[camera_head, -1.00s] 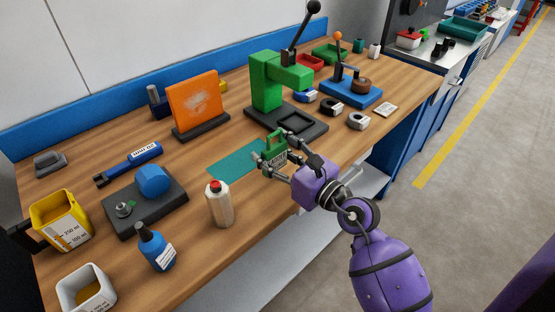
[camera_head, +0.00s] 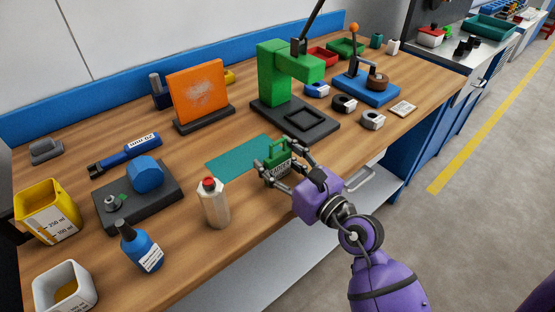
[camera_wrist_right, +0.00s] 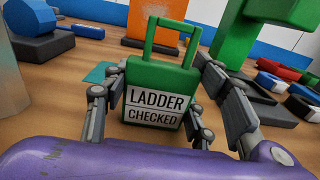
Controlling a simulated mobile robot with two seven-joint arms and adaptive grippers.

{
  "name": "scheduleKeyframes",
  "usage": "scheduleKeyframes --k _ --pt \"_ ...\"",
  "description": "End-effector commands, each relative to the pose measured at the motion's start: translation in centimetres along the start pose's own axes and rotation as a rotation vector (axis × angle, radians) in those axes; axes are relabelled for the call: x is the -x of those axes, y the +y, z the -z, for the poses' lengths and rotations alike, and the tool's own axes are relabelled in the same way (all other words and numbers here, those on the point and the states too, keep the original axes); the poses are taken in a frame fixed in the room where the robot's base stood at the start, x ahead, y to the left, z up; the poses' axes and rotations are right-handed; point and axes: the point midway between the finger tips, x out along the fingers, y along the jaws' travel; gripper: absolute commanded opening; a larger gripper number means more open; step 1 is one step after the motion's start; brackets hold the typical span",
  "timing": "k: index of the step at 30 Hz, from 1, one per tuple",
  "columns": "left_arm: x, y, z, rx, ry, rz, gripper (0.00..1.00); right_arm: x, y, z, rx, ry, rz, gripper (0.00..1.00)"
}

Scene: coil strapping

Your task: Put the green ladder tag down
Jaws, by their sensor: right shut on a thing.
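The green ladder tag (camera_head: 277,162) has a loop handle on top and a white label. In the right wrist view the tag (camera_wrist_right: 157,95) stands upright, and its label reads "LADDER CHECKED". My right gripper (camera_head: 279,172) is shut on the tag, with a finger on each side of it. The tag is at the front of the wooden bench, by the right edge of a teal mat (camera_head: 240,153). I cannot tell whether its bottom touches the bench. My left gripper is not in view.
A cream bottle with a red cap (camera_head: 214,204) stands left of the tag. A green press (camera_head: 290,75) on a dark base is behind it. A blue bottle (camera_head: 141,248) and a grey block with a blue knob (camera_head: 138,194) are further left. The front edge is close.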

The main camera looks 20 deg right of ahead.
Motion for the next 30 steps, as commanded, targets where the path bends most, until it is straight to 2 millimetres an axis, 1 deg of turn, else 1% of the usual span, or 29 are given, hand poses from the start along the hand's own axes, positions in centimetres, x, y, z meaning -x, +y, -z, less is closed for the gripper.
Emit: scheduleKeyframes --k 1,2,5,6,14,17,20,23,30 --pt "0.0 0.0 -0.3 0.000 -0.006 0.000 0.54 0.0 0.0 0.3 0.000 0.002 0.000 0.11" --pt "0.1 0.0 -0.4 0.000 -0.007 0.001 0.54 0.0 0.0 0.3 0.000 0.002 0.000 0.57" --pt "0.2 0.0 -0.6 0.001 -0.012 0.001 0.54 0.0 0.0 0.2 0.000 0.002 0.000 0.70" --pt "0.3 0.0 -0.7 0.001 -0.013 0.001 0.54 0.0 0.0 0.2 0.000 0.002 0.000 0.72" --pt "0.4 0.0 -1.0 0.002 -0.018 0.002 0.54 0.0 0.0 0.2 0.000 0.001 0.000 0.72" --pt "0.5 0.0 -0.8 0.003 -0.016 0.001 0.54 0.0 0.0 -0.3 0.000 -0.001 0.000 0.72" --pt "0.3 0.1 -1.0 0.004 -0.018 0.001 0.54 1.2 -0.1 0.0 0.001 0.004 0.002 0.72" --pt "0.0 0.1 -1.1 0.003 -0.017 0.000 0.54 3.1 0.0 0.1 0.001 0.006 0.001 0.72" --pt "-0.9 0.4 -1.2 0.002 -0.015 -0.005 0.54 8.4 0.0 0.2 0.002 0.007 0.001 0.72"
